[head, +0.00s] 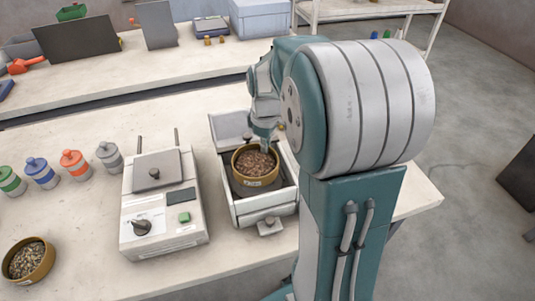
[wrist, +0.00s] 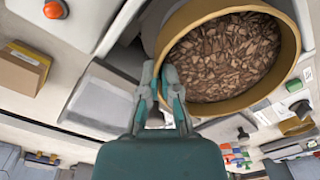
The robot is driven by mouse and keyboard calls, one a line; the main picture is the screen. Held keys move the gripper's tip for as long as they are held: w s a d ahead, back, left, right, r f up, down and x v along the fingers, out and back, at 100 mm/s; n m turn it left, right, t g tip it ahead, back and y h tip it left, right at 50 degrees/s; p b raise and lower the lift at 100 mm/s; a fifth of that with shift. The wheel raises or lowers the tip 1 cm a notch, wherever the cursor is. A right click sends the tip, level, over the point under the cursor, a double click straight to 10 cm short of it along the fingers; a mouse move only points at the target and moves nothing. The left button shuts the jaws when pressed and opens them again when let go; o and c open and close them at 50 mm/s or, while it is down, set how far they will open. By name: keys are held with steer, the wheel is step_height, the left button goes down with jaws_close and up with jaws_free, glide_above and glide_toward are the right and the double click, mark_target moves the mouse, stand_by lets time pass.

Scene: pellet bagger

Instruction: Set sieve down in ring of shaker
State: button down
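The sieve (head: 255,164) is a round, brass-coloured pan holding brown chips. In the head view it is over or inside an open grey-white box (head: 282,204), which seems to be the shaker. I cannot tell whether the sieve touches the box floor, and no ring can be made out beneath it. My gripper (head: 265,142) is at the sieve's far rim. In the wrist view my gripper (wrist: 162,80) has its two fingers close together on the wall of the sieve (wrist: 262,100), which looks level in the head view.
A machine with a dial and green button (head: 165,215) stands left of the box. Several coloured jars (head: 74,164) stand farther left. Another round pan (head: 28,260) with mixed pellets is at the front left. A back bench holds a blue-grey bin (head: 260,18).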

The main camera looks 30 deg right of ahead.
mark_target(264, 157)
steer(key=shift+w+a+f, duration=0.1)
steer(key=shift+w+f, duration=0.05)
steer(key=shift+f, duration=0.2)
step_height(264, 157, down, 3)
steer(key=shift+a+r, duration=0.15)
steer(key=shift+r, duration=0.05)
steer(key=shift+f, duration=0.3)
steer(key=shift+d+f, duration=0.1)
steer(key=shift+d, duration=0.6)
steer(key=c, duration=0.9)
jaws_free()
steer(key=shift+o, duration=0.5)
steer(key=shift+a, duration=0.5)
